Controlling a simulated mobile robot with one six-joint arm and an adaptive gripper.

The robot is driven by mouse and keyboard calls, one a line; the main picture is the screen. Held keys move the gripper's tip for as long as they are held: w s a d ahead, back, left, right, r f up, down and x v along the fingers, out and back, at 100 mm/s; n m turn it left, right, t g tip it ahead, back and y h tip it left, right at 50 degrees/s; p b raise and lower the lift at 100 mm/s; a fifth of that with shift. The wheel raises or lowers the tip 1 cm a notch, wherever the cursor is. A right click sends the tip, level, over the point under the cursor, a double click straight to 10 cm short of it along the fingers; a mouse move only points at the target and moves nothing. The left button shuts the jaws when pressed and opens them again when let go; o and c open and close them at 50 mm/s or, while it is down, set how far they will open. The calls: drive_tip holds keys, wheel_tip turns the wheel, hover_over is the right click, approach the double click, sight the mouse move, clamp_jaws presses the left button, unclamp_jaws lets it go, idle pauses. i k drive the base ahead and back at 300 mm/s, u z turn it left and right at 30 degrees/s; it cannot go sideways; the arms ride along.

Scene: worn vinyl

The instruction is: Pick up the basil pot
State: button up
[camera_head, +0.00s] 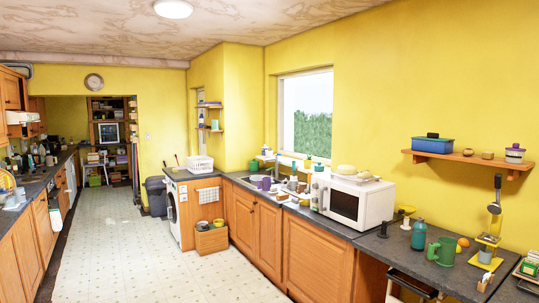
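I cannot make out a basil pot with certainty. A small green item (308,161) stands by the window sill and could be a plant, but it is too small to tell. Another small green item (253,165) stands at the far end of the right counter, also too small to name. My gripper is not in view, so its place relative to these things does not show.
A white microwave (346,204) stands on the right counter (375,246). In front of it are a teal bottle (419,234) and a green jug (444,250). A washing machine (172,212) stands farther back. The floor (135,260) between the two counters is clear.

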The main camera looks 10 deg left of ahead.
sight(268, 153)
drive_tip(key=u, duration=0.2)
drive_tip(key=i, duration=0.7)
drive_tip(key=u, duration=0.5)
drive_tip(key=i, duration=0.85)
drive_tip(key=u, duration=0.4)
drive_tip(key=i, duration=0.75)
drive_tip(key=u, duration=0.45)
drive_tip(key=i, duration=3.05)
